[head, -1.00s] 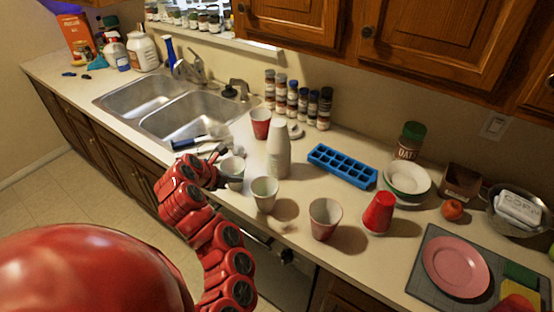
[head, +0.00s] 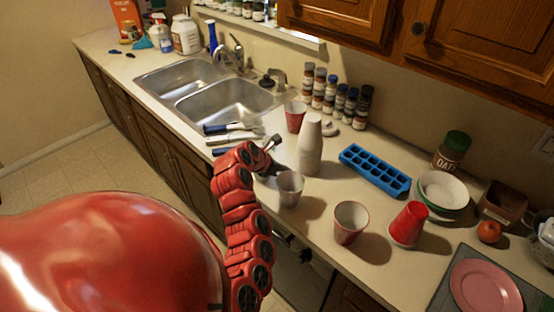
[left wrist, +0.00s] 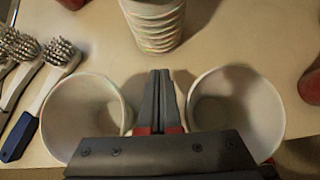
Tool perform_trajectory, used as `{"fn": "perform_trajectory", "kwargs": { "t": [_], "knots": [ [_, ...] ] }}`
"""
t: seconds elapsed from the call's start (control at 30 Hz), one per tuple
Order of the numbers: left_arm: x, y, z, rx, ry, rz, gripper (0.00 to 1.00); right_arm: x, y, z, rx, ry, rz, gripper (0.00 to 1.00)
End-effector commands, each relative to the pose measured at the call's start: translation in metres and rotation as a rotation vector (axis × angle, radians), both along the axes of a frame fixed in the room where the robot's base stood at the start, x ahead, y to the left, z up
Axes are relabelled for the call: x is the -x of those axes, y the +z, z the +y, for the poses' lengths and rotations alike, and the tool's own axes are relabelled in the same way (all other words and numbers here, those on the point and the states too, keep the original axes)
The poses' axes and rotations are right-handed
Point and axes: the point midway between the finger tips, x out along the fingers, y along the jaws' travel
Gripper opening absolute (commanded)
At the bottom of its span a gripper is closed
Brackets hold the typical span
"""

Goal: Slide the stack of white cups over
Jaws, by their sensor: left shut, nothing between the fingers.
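The stack of white cups (head: 311,148) stands upright on the counter, behind and right of my left gripper (head: 280,166). In the left wrist view the stack's ribbed lower part (left wrist: 155,28) shows at the top, straight ahead of my left fingertips (left wrist: 160,75). The fingers are shut and empty, with a gap of counter between them and the stack. A single white cup (left wrist: 85,117) stands left of the fingers and another white cup (left wrist: 235,110) right of them. In the head view one white cup (head: 290,189) shows; the other is mostly hidden by my arm. My right gripper is out of view.
A red cup (head: 295,116) stands behind the stack, with several spice jars (head: 337,98) along the wall. A blue ice tray (head: 375,171) lies right of the stack. Brushes (head: 232,132) lie by the sink (head: 232,103).

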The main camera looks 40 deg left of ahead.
Motion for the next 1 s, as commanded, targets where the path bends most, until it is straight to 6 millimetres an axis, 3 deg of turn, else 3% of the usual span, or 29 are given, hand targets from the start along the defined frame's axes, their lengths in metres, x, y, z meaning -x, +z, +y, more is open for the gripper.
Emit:
{"fn": "perform_trajectory", "kwargs": {
  "t": [0.4, 1.0],
  "knots": [
    [-0.041, -0.007, -0.006, 0.000, -0.001, 0.000, 0.00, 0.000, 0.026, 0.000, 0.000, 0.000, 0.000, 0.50],
    [-0.050, -0.010, -0.007, 0.001, -0.001, 0.000, 0.00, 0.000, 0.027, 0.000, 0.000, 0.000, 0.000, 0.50]
  ]
}}
